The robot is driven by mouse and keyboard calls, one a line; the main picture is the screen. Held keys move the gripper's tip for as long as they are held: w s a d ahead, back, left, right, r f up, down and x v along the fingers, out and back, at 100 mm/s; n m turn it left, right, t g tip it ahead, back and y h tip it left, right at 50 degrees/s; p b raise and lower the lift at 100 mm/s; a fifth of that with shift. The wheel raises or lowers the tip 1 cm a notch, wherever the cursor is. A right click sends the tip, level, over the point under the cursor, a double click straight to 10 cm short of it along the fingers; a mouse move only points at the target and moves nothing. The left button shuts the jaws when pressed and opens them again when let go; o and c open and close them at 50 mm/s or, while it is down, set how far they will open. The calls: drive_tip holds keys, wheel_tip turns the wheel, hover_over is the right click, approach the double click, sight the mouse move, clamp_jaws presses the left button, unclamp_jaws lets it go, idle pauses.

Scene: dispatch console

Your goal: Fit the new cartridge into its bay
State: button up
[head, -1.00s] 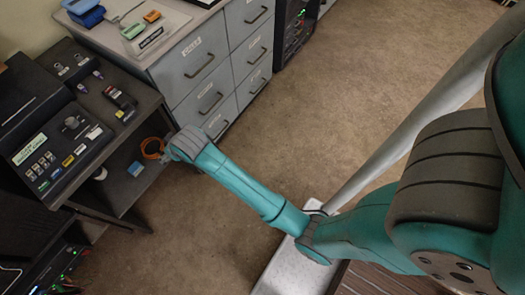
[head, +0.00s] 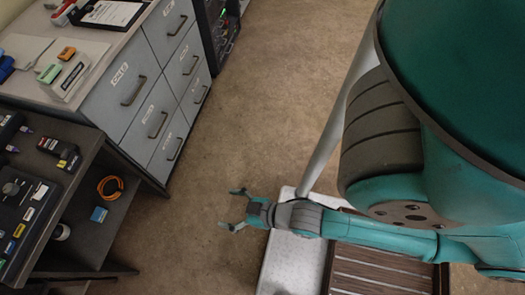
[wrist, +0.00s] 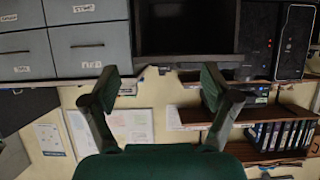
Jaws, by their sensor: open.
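My gripper (head: 231,210) is open and empty over bare floor, right of the desk and well away from the console. In the wrist view its two fingers (wrist: 158,88) are spread with nothing between them. Part of the dark console panel (head: 12,215) with its coloured labels shows at the left edge of the head view. A small black block with coloured marks (head: 60,152) lies on the desk behind the panel. A green block (head: 49,73) and an orange block (head: 67,53) sit on a pale holder on the cabinet. I cannot tell which thing is the new cartridge, nor make out its bay.
A grey drawer cabinet (head: 150,95) stands behind the desk. An orange cable coil (head: 110,187) and a blue box (head: 98,215) lie on the desk's lower shelf. A clipboard (head: 112,13) lies on the cabinet top. The floor (head: 240,125) between is clear.

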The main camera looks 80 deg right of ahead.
drive_tip(key=shift+o, duration=0.4)
drive_tip(key=s+r+t, duration=0.2)
drive_tip(key=s+r, duration=0.8)
drive_tip(key=r, duration=0.1)
drive_tip(key=shift+s, duration=0.25)
drive_tip(key=shift+r, duration=0.1)
